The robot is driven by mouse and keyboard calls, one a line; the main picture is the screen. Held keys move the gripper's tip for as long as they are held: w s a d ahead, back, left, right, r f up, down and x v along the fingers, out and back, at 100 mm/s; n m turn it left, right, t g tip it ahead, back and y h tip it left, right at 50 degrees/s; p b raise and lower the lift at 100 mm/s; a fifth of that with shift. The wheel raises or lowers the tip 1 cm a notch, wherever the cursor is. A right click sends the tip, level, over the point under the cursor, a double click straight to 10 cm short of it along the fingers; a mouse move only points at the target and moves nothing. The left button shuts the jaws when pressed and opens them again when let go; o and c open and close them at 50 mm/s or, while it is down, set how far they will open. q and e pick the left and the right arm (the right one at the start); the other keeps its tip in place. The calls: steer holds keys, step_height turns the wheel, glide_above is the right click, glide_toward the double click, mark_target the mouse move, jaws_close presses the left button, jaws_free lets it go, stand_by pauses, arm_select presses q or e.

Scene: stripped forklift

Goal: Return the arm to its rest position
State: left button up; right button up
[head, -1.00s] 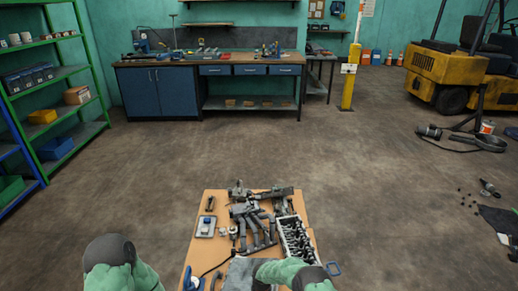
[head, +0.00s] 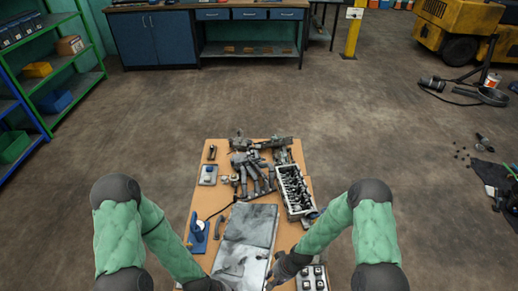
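My two green-sleeved arms reach in from the left and right over an orange-brown table (head: 206,191). My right gripper (head: 275,274) is dark and sits at the right edge of a grey metal sheet or tray (head: 250,222), low in the head view. Its fingers are small and dark, and I cannot tell whether they are open or whether they touch anything. My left gripper (head: 204,285) shows only as a dark part at the bottom edge, left of the grey sheet. Its fingertips are cut off or hidden.
Engine parts (head: 250,170) and a grey cylinder block (head: 294,190) crowd the table's far half. A blue tool (head: 198,235) stands at its left. A small part with round knobs (head: 312,278) lies near my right gripper. Open floor surrounds the table; shelves (head: 62,70) stand left.

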steer(key=s+d+r+p, duration=0.1)
steer(key=s+d+r, duration=0.3)
steer(key=s+r, duration=0.4)
steer(key=shift+s+t+p, duration=0.3)
steer(key=shift+s+p, duration=0.1)
steer(key=shift+s, duration=0.8)
